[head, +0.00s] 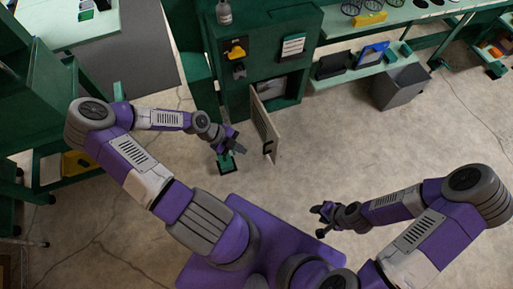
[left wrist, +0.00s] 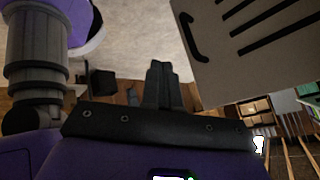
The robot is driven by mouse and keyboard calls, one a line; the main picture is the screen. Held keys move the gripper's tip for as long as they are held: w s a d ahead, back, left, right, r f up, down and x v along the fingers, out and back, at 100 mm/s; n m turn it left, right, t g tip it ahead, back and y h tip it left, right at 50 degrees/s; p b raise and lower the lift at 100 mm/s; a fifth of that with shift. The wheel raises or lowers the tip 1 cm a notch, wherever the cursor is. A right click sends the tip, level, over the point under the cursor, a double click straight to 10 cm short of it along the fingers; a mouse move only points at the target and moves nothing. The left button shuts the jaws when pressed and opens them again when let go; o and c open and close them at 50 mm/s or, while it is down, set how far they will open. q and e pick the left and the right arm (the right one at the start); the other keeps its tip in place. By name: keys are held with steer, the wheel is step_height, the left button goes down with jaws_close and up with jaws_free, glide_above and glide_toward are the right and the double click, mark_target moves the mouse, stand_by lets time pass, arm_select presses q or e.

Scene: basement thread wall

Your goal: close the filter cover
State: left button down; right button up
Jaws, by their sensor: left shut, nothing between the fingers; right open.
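The filter cover (head: 264,124) is a pale slatted panel standing swung open from the front of the green cabinet (head: 262,48). Its black handle (head: 268,148) is near its free edge. In the left wrist view the cover (left wrist: 245,65) fills the upper right, with dark slots and the handle (left wrist: 188,38). My left gripper (head: 236,146) is shut and empty, just left of the cover in the head view. Its closed fingers (left wrist: 160,80) are beside the cover's edge; I cannot tell whether they touch. My right gripper (head: 322,216) is open and empty, low at right, away from the cover.
The cabinet's lower opening (head: 290,88) is uncovered. A grey bin (head: 400,87) stands right of the cabinet, below a shelf with a blue frame (head: 371,54). The floor right of the cover is clear.

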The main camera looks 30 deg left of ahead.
arm_select(q)
steer(key=w+d+f+m+b, duration=0.2)
steer(key=w+d+f+b, duration=0.2)
steer(key=w+f+b, duration=0.1)
step_height(320, 180, down, 2)
steer(key=shift+w+f+y+b, duration=0.15)
steer(key=shift+w+y+b, duration=0.2)
steer(key=shift+b, duration=0.35)
stand_by(0.3)
